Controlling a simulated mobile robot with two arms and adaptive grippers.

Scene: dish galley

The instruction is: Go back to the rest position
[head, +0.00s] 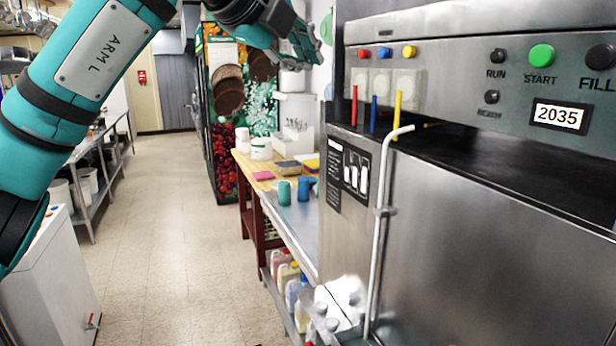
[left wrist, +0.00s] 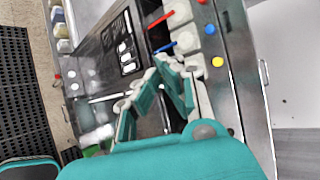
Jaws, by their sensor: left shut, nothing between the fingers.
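My left arm (head: 75,85), teal and marked "ARM L", comes in from the left and reaches across the top of the head view. My left gripper (head: 305,42) is at the top middle, left of the machine's control panel. In the left wrist view the teal fingers (left wrist: 168,68) are shut and empty, in front of the steel dish machine (left wrist: 105,75). My right gripper is in neither view.
The dish machine (head: 500,230) fills the right side, with buttons and red, blue and yellow rods. Bottles (head: 292,285) stand below. The tiled aisle (head: 180,220) is clear.

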